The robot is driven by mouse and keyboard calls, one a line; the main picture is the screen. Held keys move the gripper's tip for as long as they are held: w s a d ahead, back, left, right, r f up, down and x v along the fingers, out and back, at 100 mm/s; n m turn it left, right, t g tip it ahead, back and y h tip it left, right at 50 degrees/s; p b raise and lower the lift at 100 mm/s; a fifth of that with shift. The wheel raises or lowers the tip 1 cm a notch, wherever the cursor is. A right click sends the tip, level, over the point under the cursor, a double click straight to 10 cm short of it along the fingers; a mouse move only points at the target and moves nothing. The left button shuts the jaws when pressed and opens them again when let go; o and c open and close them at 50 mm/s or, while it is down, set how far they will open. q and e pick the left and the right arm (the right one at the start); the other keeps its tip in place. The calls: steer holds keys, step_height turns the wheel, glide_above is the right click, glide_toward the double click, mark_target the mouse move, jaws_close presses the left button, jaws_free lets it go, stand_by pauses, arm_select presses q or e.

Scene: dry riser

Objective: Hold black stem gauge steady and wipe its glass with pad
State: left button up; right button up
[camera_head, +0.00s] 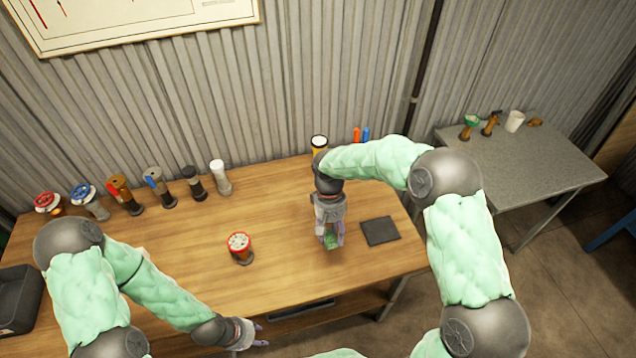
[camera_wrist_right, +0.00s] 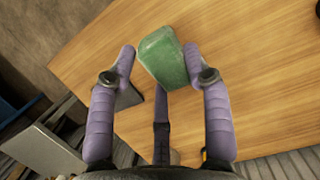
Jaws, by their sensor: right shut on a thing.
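In the right wrist view the pad (camera_wrist_right: 164,57) sits between the purple fingers. My left gripper (camera_head: 261,335) is at the table's front edge, below the gauge, its purple fingers apart and empty.
Several valves and fittings, including a black one (camera_head: 194,183) and a white-topped one (camera_head: 220,178), line the table's back. A dark square mat (camera_head: 380,231) lies right of my right gripper. A grey side table (camera_head: 530,165) stands at right. Table around the gauge is clear.

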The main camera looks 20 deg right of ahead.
steer(key=w+a+r+m, duration=0.2)
steer(key=w+a, duration=0.1)
steer(key=a, duration=0.4)
steer(key=w+a+r+m, duration=0.1)
steer(key=w+a+r, duration=0.15)
steer(key=a, duration=0.45)
steer(key=m+y, duration=0.2)
steer(key=m, duration=0.1)
glide_above(238, 247)
steer(key=shift+f, duration=1.95)
